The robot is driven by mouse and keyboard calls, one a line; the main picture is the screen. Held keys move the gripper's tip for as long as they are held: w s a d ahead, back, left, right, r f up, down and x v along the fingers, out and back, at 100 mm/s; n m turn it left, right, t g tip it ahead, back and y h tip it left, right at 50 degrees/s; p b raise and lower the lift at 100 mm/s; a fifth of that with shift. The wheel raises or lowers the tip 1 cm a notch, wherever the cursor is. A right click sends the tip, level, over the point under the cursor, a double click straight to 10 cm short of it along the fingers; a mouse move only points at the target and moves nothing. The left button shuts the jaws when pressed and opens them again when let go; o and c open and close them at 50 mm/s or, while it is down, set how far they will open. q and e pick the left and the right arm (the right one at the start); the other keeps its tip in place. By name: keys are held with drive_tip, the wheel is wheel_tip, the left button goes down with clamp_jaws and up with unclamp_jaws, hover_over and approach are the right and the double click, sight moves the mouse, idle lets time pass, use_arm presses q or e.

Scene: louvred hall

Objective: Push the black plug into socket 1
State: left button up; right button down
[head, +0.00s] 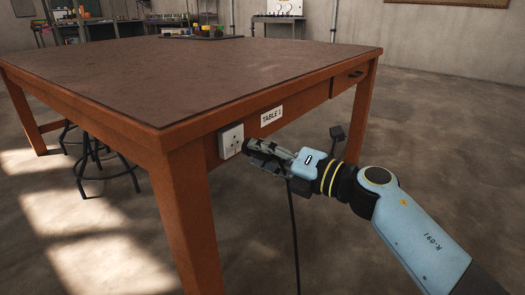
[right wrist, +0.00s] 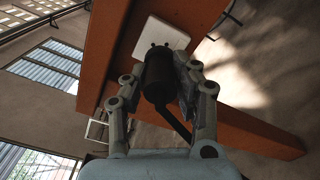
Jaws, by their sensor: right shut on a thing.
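The white socket (head: 231,141) is on the orange side of the table, just left of the "TABLE 1" label. My right gripper (head: 262,156) is shut on the black plug (right wrist: 159,76), just right of the socket in the head view. The plug mostly hides between dark fingers in the head view, and its black cable (head: 294,225) hangs to the floor. In the right wrist view the plug's pins point at the white socket plate (right wrist: 163,31). I cannot tell whether the pins touch it. My left gripper is not in view.
The table (head: 200,68) has a bare brown top, with a dark tray (head: 203,37) of small coloured items at its far edge. A table leg (head: 188,215) stands below left of the socket. A black stool (head: 95,165) is under the table. The floor at right is clear.

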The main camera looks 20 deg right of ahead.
idle(0.3)
drive_tip(key=shift+x, duration=1.5)
drive_tip(key=c, duration=1)
unclamp_jaws()
drive_tip(key=shift+o, duration=0.2)
drive_tip(key=shift+s, duration=0.1)
drive_tip(key=p+v, duration=0.1)
drive_tip(key=v, duration=0.6)
